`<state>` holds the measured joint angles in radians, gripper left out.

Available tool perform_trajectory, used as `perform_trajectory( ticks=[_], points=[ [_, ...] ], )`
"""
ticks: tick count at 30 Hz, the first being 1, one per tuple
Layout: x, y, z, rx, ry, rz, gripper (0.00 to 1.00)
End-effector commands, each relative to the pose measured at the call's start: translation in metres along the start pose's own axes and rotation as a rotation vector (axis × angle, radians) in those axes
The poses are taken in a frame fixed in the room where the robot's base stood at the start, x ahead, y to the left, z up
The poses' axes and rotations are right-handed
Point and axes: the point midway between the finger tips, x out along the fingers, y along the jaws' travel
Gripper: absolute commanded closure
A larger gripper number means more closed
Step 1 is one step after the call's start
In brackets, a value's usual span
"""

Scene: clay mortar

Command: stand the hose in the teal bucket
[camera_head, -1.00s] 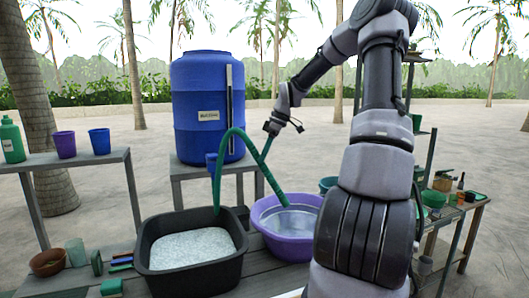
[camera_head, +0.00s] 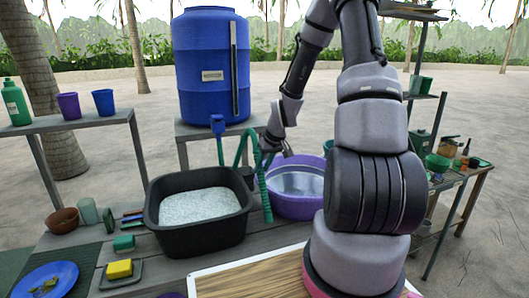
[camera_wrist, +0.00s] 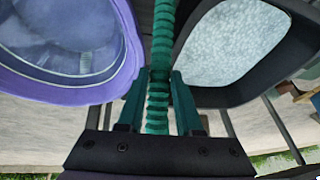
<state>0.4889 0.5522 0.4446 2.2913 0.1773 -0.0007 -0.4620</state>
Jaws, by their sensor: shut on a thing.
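The green ribbed hose (camera_head: 264,190) rises in an arch beside the black tub, and one length hangs down between the tub and the purple basin. My gripper (camera_head: 270,150) holds it near the arch. In the wrist view, the hose (camera_wrist: 160,45) runs between the two teal fingers of my gripper (camera_wrist: 159,85), which are shut on it. A teal rim (camera_head: 328,147), probably the teal bucket, shows behind the purple basin, mostly hidden by my arm. The hose's far end behind the tub is hidden.
The black tub of pale grains (camera_head: 160,225) and the purple basin of water (camera_head: 298,208) flank the hose closely. A blue barrel (camera_head: 208,80) stands behind. A side shelf (camera_head: 432,200) with jars is at right. A wooden board (camera_head: 240,284) lies in front.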

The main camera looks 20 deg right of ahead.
Motion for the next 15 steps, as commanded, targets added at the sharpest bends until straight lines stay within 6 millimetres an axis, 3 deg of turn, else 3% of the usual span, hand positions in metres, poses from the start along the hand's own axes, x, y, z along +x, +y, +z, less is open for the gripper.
perform_trajectory(
  ticks=[6,15],
  points=[
    [0.021,-0.004,0.014,0.112,0.016,0.047,1.0],
    [0.02,-0.003,0.012,0.11,0.022,0.043,1.0]
  ],
)
